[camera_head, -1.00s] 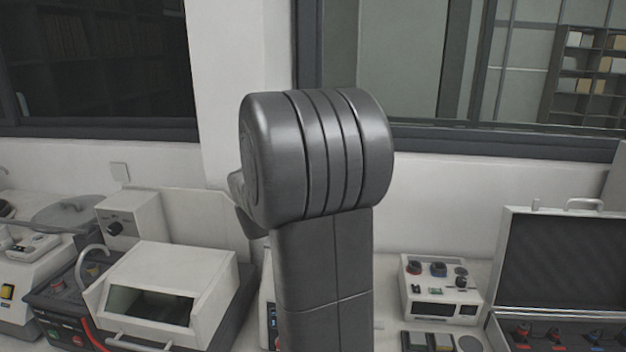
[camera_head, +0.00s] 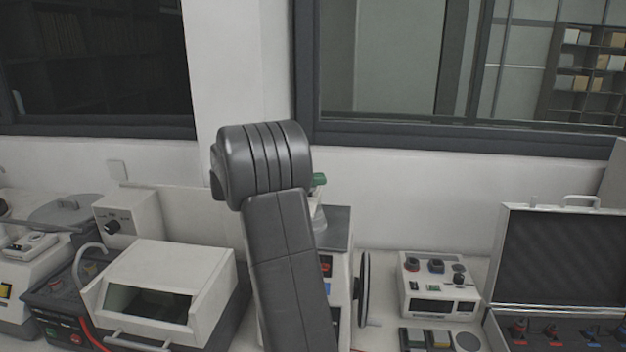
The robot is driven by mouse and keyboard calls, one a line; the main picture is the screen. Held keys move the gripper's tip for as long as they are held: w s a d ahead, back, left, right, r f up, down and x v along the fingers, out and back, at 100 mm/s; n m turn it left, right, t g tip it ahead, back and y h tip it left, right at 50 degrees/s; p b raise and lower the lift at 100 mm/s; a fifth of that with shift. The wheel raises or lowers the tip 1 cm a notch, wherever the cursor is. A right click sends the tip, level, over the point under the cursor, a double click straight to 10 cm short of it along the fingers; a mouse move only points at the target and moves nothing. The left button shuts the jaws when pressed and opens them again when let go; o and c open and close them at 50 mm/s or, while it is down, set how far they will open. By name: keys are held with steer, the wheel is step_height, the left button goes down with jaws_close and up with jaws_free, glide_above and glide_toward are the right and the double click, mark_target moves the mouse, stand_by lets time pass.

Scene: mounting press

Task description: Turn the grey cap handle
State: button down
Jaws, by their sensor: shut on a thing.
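A white machine with a dark grey top (camera_head: 341,222), which looks like the mounting press, stands on the bench behind my arm. My arm covers its left part. Its front has a small red display, and a dark round wheel or disc (camera_head: 364,290) stands at its right side. A small green part (camera_head: 319,180) above a pale grey piece shows just right of my arm's elbow. I cannot tell what they belong to. I cannot make out the grey cap handle. My gripper does not show; my arm's upper link and elbow block the view there.
A white hooded machine (camera_head: 165,290) with a front bar stands left of my arm. A small white control box (camera_head: 437,284) with knobs stands to the right. An open case (camera_head: 560,255) is at the far right. Windows and a wall lie behind the bench.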

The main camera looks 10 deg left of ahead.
steer(key=shift+r+m+g+h, duration=0.1)
steer(key=shift+m+g+h, duration=0.2)
steer(key=shift+m+g, duration=0.55)
steer(key=shift+g, duration=0.45)
steer(key=shift+s, duration=0.1)
steer(key=c, duration=1.5)
jaws_free()
